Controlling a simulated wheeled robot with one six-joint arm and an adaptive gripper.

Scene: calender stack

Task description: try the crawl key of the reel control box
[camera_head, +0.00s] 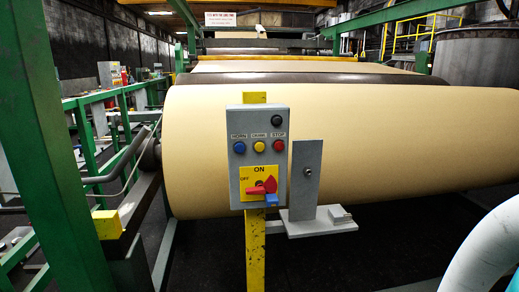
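The reel control box (258,172) is a grey upright box on a yellow post, facing me near the middle of the view. The crawl key (258,147) is the yellow round button in the middle of its row, under a small label that is hard to read. The blue horn button (239,147) is on its left and the red stop button (278,146) on its right. A black button (277,122) is above the stop button. Below is a red rotary handle (263,187) on a yellow ON/OFF plate, lying roughly sideways. My gripper is out of view.
A blue piece (270,200), perhaps a lock, hangs at the handle. A grey metal bracket (305,180) stands close right of the box. The large tan paper roll (400,140) lies behind. Green railings (85,145) run at left. My pale arm link shows at lower right.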

